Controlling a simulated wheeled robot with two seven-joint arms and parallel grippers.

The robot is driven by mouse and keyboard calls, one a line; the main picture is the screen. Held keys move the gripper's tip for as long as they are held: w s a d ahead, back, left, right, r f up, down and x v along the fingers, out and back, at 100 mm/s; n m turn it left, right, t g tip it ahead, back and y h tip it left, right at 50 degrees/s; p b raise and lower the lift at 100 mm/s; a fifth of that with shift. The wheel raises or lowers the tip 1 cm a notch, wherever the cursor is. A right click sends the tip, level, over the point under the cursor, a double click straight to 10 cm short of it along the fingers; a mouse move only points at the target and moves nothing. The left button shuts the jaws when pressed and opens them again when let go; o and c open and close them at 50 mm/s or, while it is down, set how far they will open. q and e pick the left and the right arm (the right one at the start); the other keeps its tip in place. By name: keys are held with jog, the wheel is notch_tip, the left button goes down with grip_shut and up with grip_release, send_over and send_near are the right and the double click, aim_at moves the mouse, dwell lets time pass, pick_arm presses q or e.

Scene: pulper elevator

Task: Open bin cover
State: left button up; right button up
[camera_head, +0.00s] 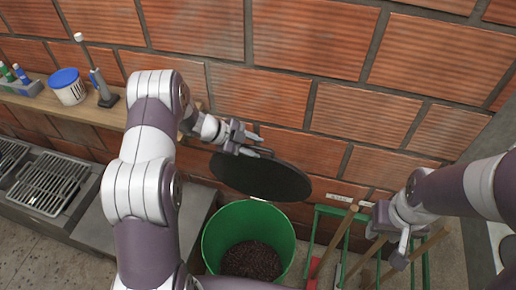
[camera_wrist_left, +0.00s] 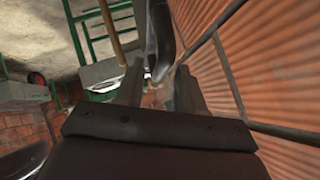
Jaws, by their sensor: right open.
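The green bin (camera_head: 212,240) stands on the floor at the lower middle of the head view, with dark brown granular matter inside. Its round black cover (camera_head: 265,180) is raised and tilted above the bin's back rim, so the bin's mouth shows. My left gripper (camera_head: 256,144) is at the cover's upper edge. In the left wrist view, a dark curved edge (camera_wrist_left: 160,35) passes between or just beyond its fingers; contact is unclear. My right gripper (camera_head: 402,248) is open and empty at the right, well apart from the cover.
A brick wall (camera_head: 310,60) stands close behind the cover. A green rack (camera_head: 312,240) with wooden-handled tools is right of the bin. A wooden shelf (camera_head: 60,108) at left bears a blue-lidded tub (camera_head: 68,88) and bottles. Metal grates (camera_head: 48,182) lie below it.

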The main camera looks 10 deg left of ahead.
pick_arm(q)
jog(key=b+v, duration=0.2)
jog(key=v, duration=0.8)
jog(key=shift+a+r, duration=0.15)
jog(key=shift+a, duration=0.05)
jog(key=shift+s, duration=0.15)
